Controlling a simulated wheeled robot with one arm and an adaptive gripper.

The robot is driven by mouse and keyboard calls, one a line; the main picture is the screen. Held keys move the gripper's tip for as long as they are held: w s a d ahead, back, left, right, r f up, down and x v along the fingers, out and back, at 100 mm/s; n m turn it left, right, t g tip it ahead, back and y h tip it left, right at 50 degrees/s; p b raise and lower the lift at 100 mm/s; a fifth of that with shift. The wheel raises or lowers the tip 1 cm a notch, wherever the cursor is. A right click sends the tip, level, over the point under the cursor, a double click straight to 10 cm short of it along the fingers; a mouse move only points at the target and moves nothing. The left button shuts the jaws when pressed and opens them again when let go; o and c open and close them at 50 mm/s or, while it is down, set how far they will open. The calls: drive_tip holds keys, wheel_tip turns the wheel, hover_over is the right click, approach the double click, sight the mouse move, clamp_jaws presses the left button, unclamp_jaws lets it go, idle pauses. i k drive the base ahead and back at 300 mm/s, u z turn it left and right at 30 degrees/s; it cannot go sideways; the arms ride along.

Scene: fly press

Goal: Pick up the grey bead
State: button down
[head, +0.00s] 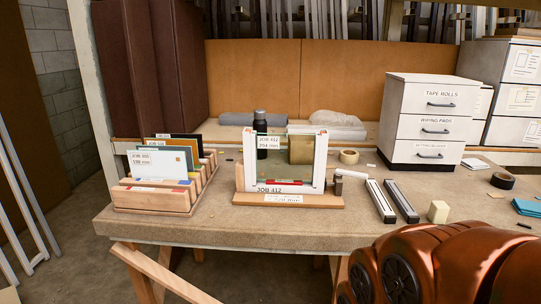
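Two short straight strips lie side by side on the bench, right of the white frame labelled JOB 412. The right strip, dark grey, looks like the grey bead (401,202). The left strip (380,201) is pale with a dark band along it. A narrow gap separates the two, and their near ends point toward the bench's front edge. Nothing covers the grey bead. My orange arm fills the lower right corner, in front of the bench; my gripper is not in view.
The white frame (284,191) stands upright in a wooden base left of the strips. A cream block (438,212) sits right of the grey bead. A wooden rack (152,199) holds cards at left.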

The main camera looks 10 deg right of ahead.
sight(411, 218)
drive_tip(key=z, duration=1.9)
drive_tip(key=i, duration=1.4)
drive_tip(key=u, duration=2.65)
